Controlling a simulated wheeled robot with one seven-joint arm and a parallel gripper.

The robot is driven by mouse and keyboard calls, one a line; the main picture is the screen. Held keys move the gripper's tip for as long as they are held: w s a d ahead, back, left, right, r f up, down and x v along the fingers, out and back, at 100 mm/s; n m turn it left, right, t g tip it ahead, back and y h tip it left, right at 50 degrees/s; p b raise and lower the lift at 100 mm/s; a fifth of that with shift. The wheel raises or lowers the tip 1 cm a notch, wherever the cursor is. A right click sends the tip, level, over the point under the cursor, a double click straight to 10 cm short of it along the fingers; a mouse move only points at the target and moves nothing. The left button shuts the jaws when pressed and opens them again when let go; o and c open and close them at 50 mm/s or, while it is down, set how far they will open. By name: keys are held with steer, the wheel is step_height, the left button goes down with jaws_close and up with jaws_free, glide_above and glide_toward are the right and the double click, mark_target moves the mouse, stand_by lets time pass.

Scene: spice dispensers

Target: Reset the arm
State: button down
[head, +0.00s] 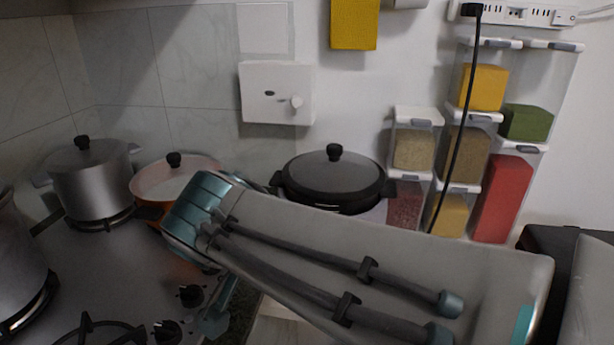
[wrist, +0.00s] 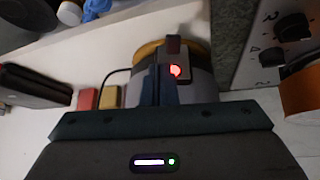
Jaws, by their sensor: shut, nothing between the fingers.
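My gripper (wrist: 173,45) shows in the wrist view, its dark housing across the bottom. Its fingers are together and hold nothing. A small red light glows by the fingers. In the head view my arm crosses the front from lower right to the middle, and I cannot make out the fingers there. The stacked clear spice dispensers stand against the wall behind the arm, at the right. They hold a yellow spice (head: 484,87), a green spice (head: 526,122), a red spice (head: 502,197) and tan spices (head: 414,149).
A steel pot (head: 92,185) and an orange pan (head: 150,187) stand on the stove (head: 100,265) at left. A black lidded pan (head: 333,180) sits behind my arm. A black cord (head: 459,120) hangs before the dispensers. Stove knobs (wrist: 292,27) show at the wrist view's right.

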steer(key=s+d+n+g+y+p, duration=0.1)
steer(key=d+p, duration=0.5)
steer(key=d, duration=0.4)
steer(key=s+d+r+n+g+y+p, duration=0.1)
steer(key=d+p, duration=0.4)
steer(key=d, duration=0.5)
steer(key=shift+s+d+n+g+y+p, duration=0.4)
steer(key=shift+n+g, duration=0.3)
steer(key=shift+n, duration=0.1)
